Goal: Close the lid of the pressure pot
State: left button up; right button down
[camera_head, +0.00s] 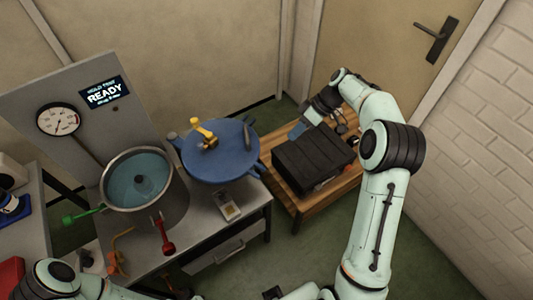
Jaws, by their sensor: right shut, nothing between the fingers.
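The pressure pot (172,212) is a grey metal vessel on the metal bench, with its top open and bluish liquid (138,178) inside. The blue round lid (225,168) is to the right of the pot, off its mouth, with a yellow handle (204,132) on top. What holds the lid up is hidden. A red-handled clamp (165,236) and a green-handled one (80,216) stick out from the pot's rim. My right gripper (312,112) is shut and empty, above the wooden table's far end, right of the lid and apart from it. My left arm shows at the lower left; its gripper is out of view.
A panel with a round gauge (59,120) and a "READY" display (105,93) stands behind the pot. A black case (310,158) sits on the wooden table (300,207). A small device (230,207) lies near the bench's front edge. A red object (10,274) is at far left.

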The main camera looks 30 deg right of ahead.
jog(key=a+f, duration=0.7)
jog(key=a, duration=0.2)
jog(key=shift+s+a+f, duration=0.3)
jog(key=shift+a+f, duration=0.05)
jog(key=shift+f, duration=0.05)
